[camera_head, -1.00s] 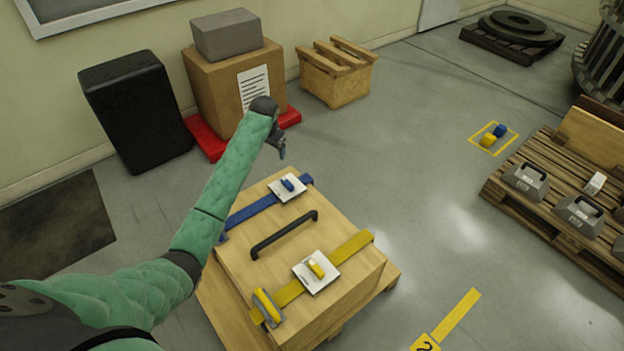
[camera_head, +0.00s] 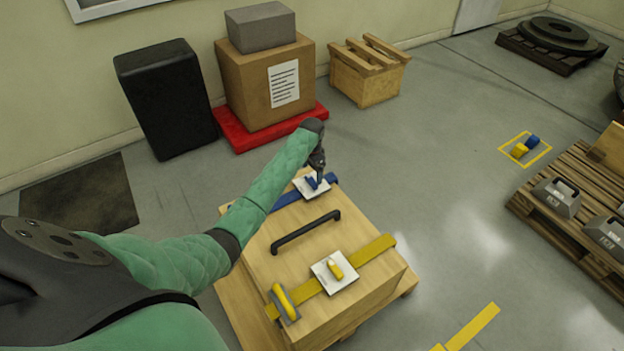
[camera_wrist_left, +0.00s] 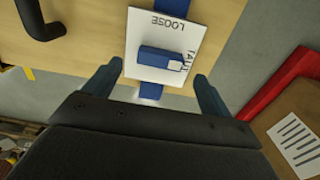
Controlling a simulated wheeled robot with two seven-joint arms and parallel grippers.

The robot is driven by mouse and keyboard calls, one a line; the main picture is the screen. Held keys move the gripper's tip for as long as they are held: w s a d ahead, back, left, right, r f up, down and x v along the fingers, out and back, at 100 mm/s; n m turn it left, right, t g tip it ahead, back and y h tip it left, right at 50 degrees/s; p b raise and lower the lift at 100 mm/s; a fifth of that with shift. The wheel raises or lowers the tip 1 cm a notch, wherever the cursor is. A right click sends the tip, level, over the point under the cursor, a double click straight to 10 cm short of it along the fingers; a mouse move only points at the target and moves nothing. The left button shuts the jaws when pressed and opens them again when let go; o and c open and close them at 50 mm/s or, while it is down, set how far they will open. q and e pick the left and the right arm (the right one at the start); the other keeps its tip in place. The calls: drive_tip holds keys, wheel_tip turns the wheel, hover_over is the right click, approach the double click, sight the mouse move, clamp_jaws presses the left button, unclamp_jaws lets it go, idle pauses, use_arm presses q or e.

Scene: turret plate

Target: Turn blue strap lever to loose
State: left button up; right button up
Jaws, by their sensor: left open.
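The blue strap lever (camera_wrist_left: 160,57) is a small blue bar with a pale end, on a white plate marked LOOSE and TAUT. In the left wrist view it lies roughly across the blue strap (camera_wrist_left: 151,77), its pale end by the TAUT mark. The plate (camera_head: 302,190) sits at the far end of the wooden crate (camera_head: 262,258) in the head view. My left gripper (camera_wrist_left: 157,84) is open, its fingers apart with the lever ahead between them and nothing held. In the head view the gripper (camera_head: 318,177) is just above the plate and partly covers it. My right gripper is out of view.
A black handle (camera_head: 306,231) stands on the crate lid. A yellow strap (camera_head: 371,249) with its own plate and yellow lever (camera_head: 335,272) crosses the near side. A cardboard box (camera_head: 248,92) on a red base stands behind.

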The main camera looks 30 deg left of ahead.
sight(312, 179)
use_arm(q)
drive_tip(key=shift+f, duration=2.45)
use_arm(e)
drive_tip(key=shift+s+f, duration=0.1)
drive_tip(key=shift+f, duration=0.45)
